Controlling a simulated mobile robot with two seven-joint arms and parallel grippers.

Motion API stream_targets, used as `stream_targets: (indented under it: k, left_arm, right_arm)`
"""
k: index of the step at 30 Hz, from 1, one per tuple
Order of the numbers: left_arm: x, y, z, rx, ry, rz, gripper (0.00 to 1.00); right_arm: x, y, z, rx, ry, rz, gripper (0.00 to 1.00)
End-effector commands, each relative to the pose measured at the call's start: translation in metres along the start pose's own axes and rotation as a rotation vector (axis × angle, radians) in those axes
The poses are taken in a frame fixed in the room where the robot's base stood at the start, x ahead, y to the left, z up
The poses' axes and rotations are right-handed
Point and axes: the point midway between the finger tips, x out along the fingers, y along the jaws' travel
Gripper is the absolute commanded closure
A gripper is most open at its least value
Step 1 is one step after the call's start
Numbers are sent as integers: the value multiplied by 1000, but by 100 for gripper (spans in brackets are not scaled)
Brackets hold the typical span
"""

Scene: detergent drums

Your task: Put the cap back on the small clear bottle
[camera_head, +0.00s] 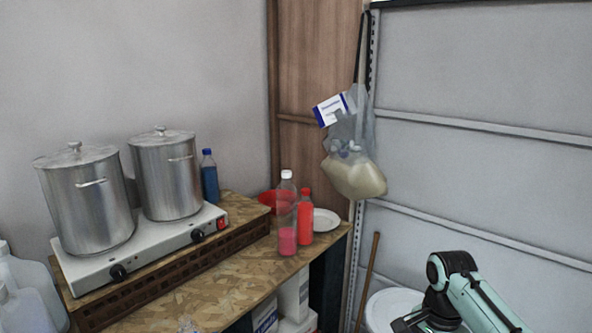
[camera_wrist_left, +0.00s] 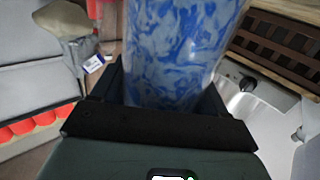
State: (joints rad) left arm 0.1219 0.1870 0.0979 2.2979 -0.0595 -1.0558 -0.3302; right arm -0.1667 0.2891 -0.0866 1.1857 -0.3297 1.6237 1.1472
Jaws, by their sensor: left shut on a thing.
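My left gripper (camera_wrist_left: 158,100) is shut on a blue-and-white mottled cylinder (camera_wrist_left: 180,50), which looks like a bottle; its top is out of view and no cap shows on it. The left gripper is not in the head view. In the head view, a clear bottle with pink liquid (camera_head: 287,240) stands on the table near its right end. A small clear thing (camera_head: 187,325) shows at the bottom edge, mostly cut off. My right arm (camera_head: 465,285) is at lower right, its fingers hidden below the frame.
Two steel pots stand on a white hotplate (camera_head: 150,252) on the chipboard table (camera_head: 210,292). A blue bottle (camera_head: 209,182) is behind it. A red bottle (camera_head: 305,220) and white plate (camera_head: 326,220) stand at right. A bag (camera_head: 354,172) hangs by the wall. The table front is mostly bare.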

Motion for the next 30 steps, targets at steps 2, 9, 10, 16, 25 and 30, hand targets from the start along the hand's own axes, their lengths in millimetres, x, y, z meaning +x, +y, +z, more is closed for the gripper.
stream_targets:
  k: [2,9,10,16,25,30]
  left_arm:
    - [-5,13,38,-2,-9,11,81]
    - [-16,35,110,0,0,22,81]
    - [-17,37,116,0,1,23,81]
    - [-24,49,156,0,4,29,81]
    - [-22,47,150,1,11,27,81]
    - [-22,47,150,1,10,27,81]
  right_arm:
    - [0,0,0,0,0,0,93]
    - [0,0,0,0,0,0,93]
    - [0,0,0,0,0,0,93]
    - [0,0,0,0,0,0,93]
    - [22,-11,2,-83,12,14,93]
    - [73,-32,7,-296,43,30,93]
